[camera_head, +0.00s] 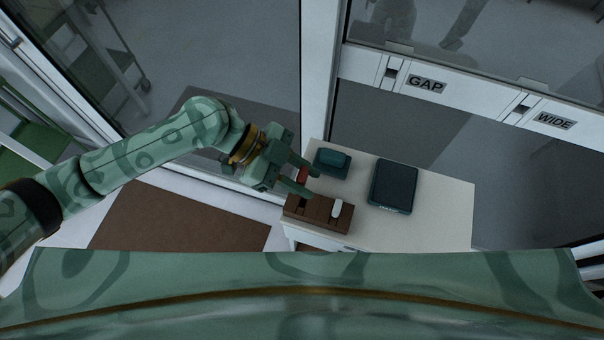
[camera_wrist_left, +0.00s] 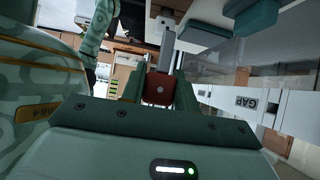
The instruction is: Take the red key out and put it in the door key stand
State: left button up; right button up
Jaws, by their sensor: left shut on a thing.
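My left gripper (camera_head: 304,180) is shut on the red key (camera_head: 302,174), above the left end of a brown block on the white table. In the left wrist view the red key head (camera_wrist_left: 157,90) sits between the fingers, and its grey shaft (camera_wrist_left: 165,52) points away from the gripper. The brown block (camera_head: 318,216) holds a white key (camera_head: 337,208) in its right part; a dark slot shows at its left. The red key looks clear of the block. I cannot tell for sure which thing is the door key stand. My right gripper is not in view.
A teal box-like item (camera_head: 331,168) stands behind the brown block, close to my left gripper. A dark flat tray-like item (camera_head: 393,186) lies to its right. The white table (camera_head: 440,215) is bare at its right. Glass panels labelled GAP (camera_head: 426,84) and WIDE (camera_head: 555,121) stand behind.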

pick_arm(q)
notch_tip(320, 180, down, 5)
jog(key=b, duration=0.3)
jog(key=shift+b, duration=0.4)
jog(key=shift+f, duration=0.35)
jog(key=shift+b, duration=0.35)
dwell(0.8)
jog(key=shift+f+b, duration=1.7)
jog(key=shift+f, duration=0.55)
jog(key=o, duration=1.1)
jog(key=shift+a+r, duration=0.1)
